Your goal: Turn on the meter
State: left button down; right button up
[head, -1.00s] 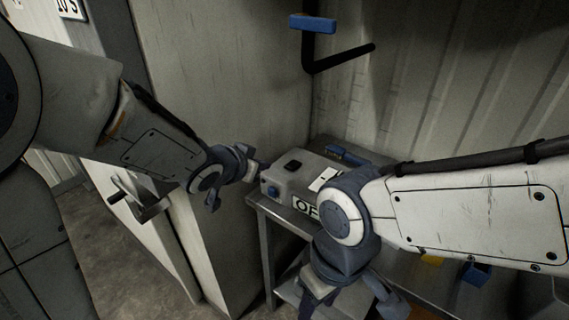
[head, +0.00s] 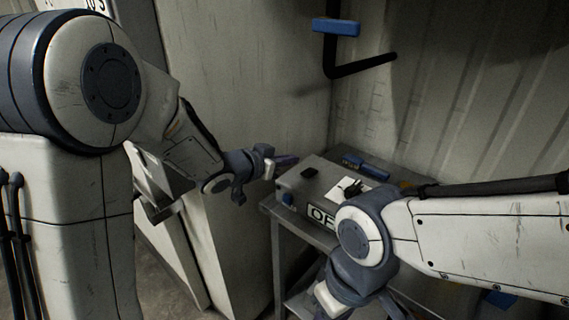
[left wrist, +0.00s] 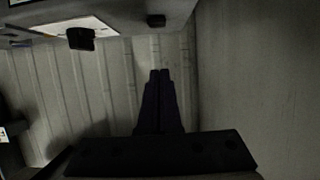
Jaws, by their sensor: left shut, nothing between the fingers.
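The meter (head: 301,187) is a grey box on a metal table, with a sign starting "OF" on its front, the rest hidden by my right arm. A blue knob (head: 287,199) is on its front left and a black switch-like piece (head: 309,172) on top. My left gripper (head: 291,160) is shut and empty, just beyond the box's left back edge; I cannot tell whether it touches. In the left wrist view its closed fingers (left wrist: 160,75) point toward the box at the top. My right gripper (head: 345,303) is partly cut off at the bottom.
A white paper (head: 346,189) with a dark object lies on the box. A blue object (head: 366,166) lies behind it. A black pipe (head: 362,67) with a blue handle (head: 336,27) is on the wall above. A tall cabinet stands left of the table.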

pick_arm(q)
send_over(301, 181)
notch_tip(301, 181, down, 2)
jog(key=shift+f, duration=0.2)
jog(key=shift+a+f+b, duration=0.1)
jog(key=shift+f+b, duration=0.35)
jog(key=shift+f, duration=1.55)
